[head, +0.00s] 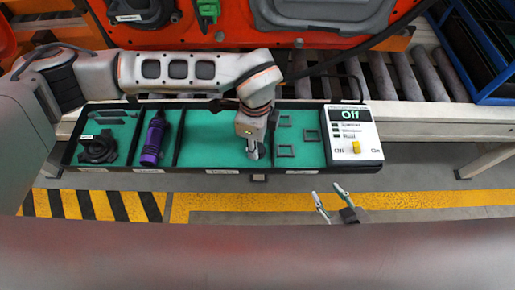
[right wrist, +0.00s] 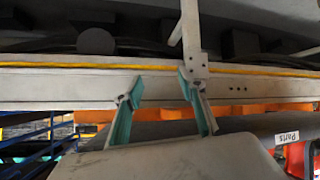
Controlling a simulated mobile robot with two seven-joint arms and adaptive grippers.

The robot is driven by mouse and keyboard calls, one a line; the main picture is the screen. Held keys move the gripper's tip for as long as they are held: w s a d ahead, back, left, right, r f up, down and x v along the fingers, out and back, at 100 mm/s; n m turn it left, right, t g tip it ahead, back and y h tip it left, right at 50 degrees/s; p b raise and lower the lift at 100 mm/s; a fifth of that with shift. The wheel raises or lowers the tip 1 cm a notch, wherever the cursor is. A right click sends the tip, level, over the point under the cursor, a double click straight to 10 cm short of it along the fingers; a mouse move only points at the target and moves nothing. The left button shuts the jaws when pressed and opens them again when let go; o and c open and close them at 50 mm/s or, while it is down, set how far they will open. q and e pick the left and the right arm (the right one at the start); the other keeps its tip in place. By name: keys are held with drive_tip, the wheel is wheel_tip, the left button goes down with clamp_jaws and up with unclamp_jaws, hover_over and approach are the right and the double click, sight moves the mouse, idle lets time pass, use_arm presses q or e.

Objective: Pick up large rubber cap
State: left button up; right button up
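The tray (head: 216,170) is black-rimmed with a green lining and several compartments. A black rounded part (head: 98,148) lies in its left compartment; it may be the large rubber cap, but I cannot tell for sure. My left gripper (head: 252,152) points down over the middle compartment, well right of that part. Its fingers look close together, and whether they hold anything does not show. My right gripper (head: 328,196) is in front of the tray, over the floor. Its teal-padded fingers are apart and empty, also in the right wrist view (right wrist: 160,82).
A purple bottle (head: 153,140) lies in the tray, with small black square frames (head: 285,151) to the right. A white panel reading "Off" (head: 352,133) stands at the tray's right end. An orange door (head: 225,35) is behind; a blue crate (head: 480,50) is at upper right.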

use_arm(q)
drive_tip(key=shift+r, duration=0.1)
idle(0.3)
wheel_tip(320, 180, up, 20)
drive_tip(key=p, duration=0.2)
idle(0.3)
